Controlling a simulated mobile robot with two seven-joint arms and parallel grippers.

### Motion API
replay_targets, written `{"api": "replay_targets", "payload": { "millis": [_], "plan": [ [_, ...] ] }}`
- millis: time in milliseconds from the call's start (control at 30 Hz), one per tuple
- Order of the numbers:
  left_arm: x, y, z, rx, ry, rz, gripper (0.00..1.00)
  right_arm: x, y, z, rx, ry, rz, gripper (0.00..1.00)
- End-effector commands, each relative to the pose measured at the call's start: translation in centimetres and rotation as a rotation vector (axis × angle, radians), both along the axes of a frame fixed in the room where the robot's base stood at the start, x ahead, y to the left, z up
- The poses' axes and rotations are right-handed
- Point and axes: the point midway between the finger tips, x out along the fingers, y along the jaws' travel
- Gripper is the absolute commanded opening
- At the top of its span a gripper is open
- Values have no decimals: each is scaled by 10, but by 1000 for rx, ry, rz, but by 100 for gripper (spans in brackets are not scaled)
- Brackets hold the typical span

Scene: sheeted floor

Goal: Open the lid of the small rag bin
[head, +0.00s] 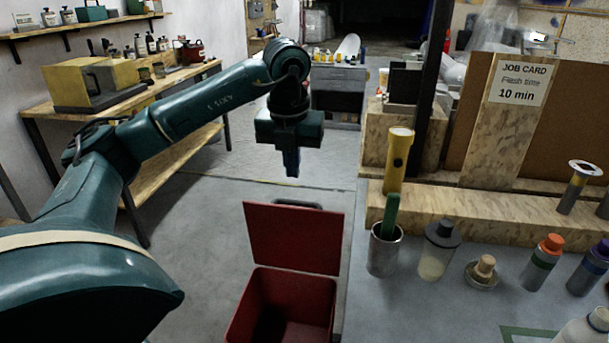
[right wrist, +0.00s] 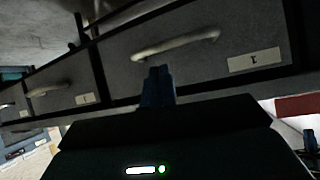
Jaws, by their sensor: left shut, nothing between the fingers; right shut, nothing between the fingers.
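The small red rag bin (head: 300,287) stands on the floor at the bottom middle of the head view. Its red lid (head: 293,238) is raised and leans back behind the opening, and the dark inside shows. A dark handle shows behind the lid's top edge. My left gripper (head: 292,172) is shut and empty, pointing down above and behind the raised lid, apart from it in the picture. My right gripper (right wrist: 158,78) is shut and empty in the right wrist view, in front of grey drawers. It is not in the head view.
A grey workbench (head: 430,310) stands right of the bin, with a metal cup (head: 384,250), a jar (head: 438,250) and several bottles. A wooden bench (head: 180,150) runs along the left wall. Drawers with pale handles (right wrist: 178,44) are near my right gripper. Open floor lies behind the bin.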

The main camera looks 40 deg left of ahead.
Motion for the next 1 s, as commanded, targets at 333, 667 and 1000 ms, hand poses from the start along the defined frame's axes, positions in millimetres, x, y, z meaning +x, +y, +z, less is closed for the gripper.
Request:
{"api": "replay_targets", "payload": {
  "millis": [333, 667, 1000],
  "plan": [
    [7, 3, -62, -2, 5, -5, 0, -1, -2, 1, -3, 8, -6, 0],
    [11, 5, -89, -3, 2, -6, 0, -1, -2, 1, -4, 13, -8, 0],
    [13, 5, -90, -4, 1, -7, 0, -1, -3, 0, -5, 12, -8, 0]
  ]
}}
